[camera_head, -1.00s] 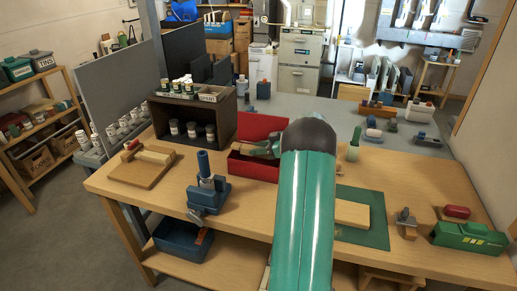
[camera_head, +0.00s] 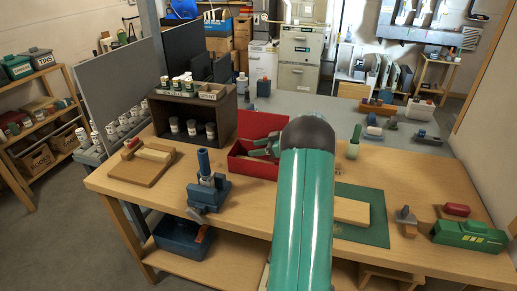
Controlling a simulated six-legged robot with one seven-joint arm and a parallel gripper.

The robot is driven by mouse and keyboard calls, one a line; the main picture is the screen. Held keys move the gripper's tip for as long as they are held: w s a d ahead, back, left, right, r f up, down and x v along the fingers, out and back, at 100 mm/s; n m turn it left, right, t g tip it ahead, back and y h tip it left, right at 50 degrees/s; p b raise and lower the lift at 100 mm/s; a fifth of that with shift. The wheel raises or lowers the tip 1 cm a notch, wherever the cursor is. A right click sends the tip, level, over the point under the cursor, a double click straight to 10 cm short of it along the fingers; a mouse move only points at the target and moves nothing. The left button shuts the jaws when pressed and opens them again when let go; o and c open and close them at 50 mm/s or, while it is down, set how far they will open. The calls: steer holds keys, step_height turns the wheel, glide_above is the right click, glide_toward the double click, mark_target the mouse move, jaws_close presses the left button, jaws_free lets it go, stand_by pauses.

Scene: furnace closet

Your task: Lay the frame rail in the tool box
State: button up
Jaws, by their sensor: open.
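The red tool box (camera_head: 252,169) stands open on the wooden bench, with its lid raised at the back. My gripper (camera_head: 258,147) is over the tool box opening, its jaws apart, left of my green arm. I cannot clearly make out the frame rail; the arm and the box's front wall hide part of the inside. A pale wooden bar (camera_head: 352,211) lies on a green mat (camera_head: 374,236) right of my arm, partly hidden by it.
A dark rack with jars (camera_head: 222,117) stands left of the tool box. A blue vise-like tool (camera_head: 208,190) and a wooden board (camera_head: 140,168) are on the left of the bench. A green case (camera_head: 468,238) is at the right. Bare bench shows between vise and tool box.

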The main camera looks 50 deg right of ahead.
steer(key=r+v, duration=0.1)
steer(key=v, duration=1.1)
steer(key=w+a+r+t+h, duration=0.3)
steer(key=w+a+r+h, duration=0.25)
steer(key=w+r, duration=0.75)
steer(key=a+r+m+h, duration=0.5)
steer(key=a+r+h, duration=0.1)
steer(key=a+r, duration=0.55)
steer(key=s+a+f+g+y, duration=0.1)
steer(key=s+a+f+g, duration=0.2)
steer(key=s+a, duration=0.6)
steer(key=s+a+f+g+y, duration=0.2)
steer(key=s+a+f, duration=0.5)
steer(key=a, duration=0.6)
steer(key=s+a+f+g+y, duration=0.2)
steer(key=s+a+f+g, duration=0.2)
steer(key=s+a, duration=0.8)
steer(key=shift+f+g, duration=0.3)
steer(key=shift+f, duration=0.2)
